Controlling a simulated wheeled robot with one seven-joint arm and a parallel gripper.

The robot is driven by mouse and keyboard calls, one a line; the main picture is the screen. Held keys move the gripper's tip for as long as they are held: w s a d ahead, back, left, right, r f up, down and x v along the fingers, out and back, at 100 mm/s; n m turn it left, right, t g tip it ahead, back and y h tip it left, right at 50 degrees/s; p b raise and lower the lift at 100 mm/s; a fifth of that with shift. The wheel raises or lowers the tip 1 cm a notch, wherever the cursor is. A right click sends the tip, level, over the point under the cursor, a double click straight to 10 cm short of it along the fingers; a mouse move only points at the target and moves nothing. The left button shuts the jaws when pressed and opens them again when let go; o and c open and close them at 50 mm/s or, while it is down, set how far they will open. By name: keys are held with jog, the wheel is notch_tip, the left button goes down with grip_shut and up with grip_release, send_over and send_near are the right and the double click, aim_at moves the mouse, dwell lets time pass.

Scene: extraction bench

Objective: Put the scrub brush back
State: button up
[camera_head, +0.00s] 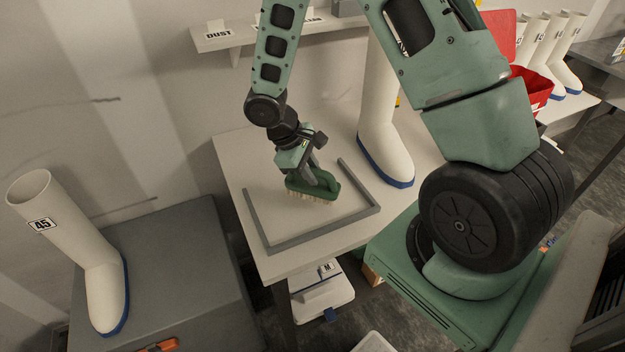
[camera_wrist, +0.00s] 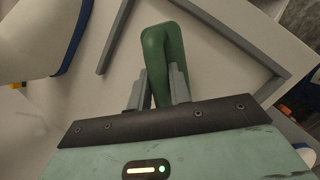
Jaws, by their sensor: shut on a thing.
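The scrub brush (camera_head: 314,184) has a green body and handle with pale bristles facing down. It is inside the area bounded by a grey raised frame (camera_head: 322,233) on the white bench. My gripper (camera_head: 313,172) is above the brush and shut on its green handle. In the wrist view, the green handle (camera_wrist: 163,62) stands between the two grey fingers of my gripper (camera_wrist: 160,88). The bristles are hidden there. I cannot tell whether the bristles touch the bench top.
A white boot with a blue sole (camera_head: 385,130) stands on the bench (camera_head: 262,160) just right of the frame. Another boot marked 45 (camera_head: 90,250) stands on a grey chest at left. A wall shelf with a DUST label (camera_head: 219,33) is behind. Bench space left of the frame is clear.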

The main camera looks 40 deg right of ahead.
notch_tip(320, 180, down, 3)
jog(key=shift+f, duration=0.2)
jog(key=o, duration=0.9)
jog(key=v, duration=1.1)
jog(key=s+a+r+t+y, duration=0.1)
jog(key=s+a+r, duration=0.2)
jog(key=s+a, duration=0.3)
jog(key=s+a+r+n+t+y, duration=0.1)
jog(key=s+a+r+y, duration=0.1)
jog(key=s+a+r, duration=0.2)
jog(key=s+a+r+n+t+y+b, duration=0.1)
jog(key=s+a+r, duration=0.2)
jog(key=s+a, duration=0.6)
jog(key=shift+s+r+y, duration=0.25)
jog(key=shift+s+y, duration=0.05)
jog(key=shift+s, duration=0.45)
